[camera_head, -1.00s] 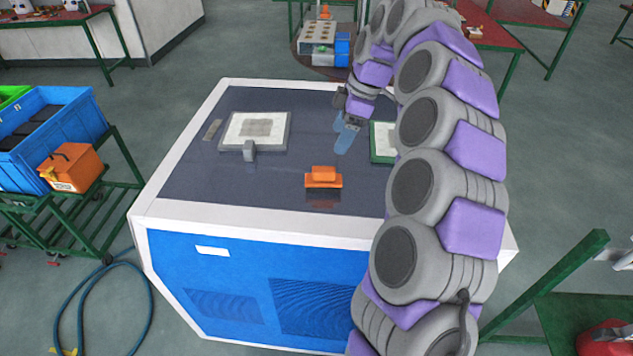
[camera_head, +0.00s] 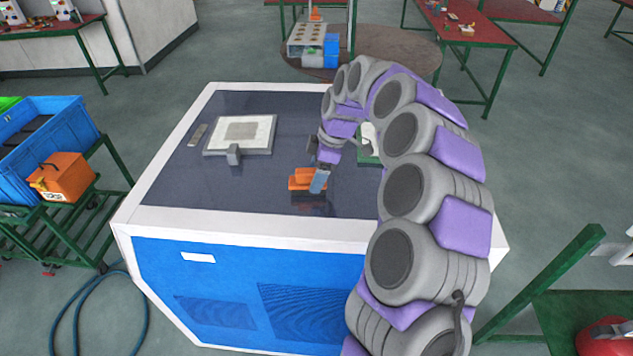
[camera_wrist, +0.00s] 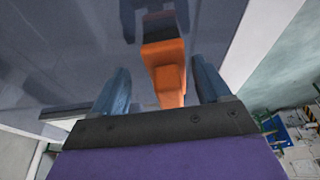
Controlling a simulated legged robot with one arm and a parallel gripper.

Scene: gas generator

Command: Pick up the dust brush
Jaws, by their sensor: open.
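The dust brush (camera_head: 300,180) is an orange block with a raised handle, lying on the dark top of the blue and white cabinet. In the wrist view the orange brush (camera_wrist: 168,75) lies between my two blue-grey fingers, with its darker part towards the top of the picture. My gripper (camera_head: 319,180) is at the right end of the brush in the head view and hides part of it. In the wrist view my gripper (camera_wrist: 160,90) is open, with gaps between the fingers and the handle. I cannot tell whether a finger touches the brush.
A framed pale plate (camera_head: 240,135) with a small grey block (camera_head: 234,155) lies on the cabinet top (camera_head: 180,188), left of the brush. A green-edged panel (camera_head: 369,150) is partly hidden behind my arm. The top left of the brush is clear.

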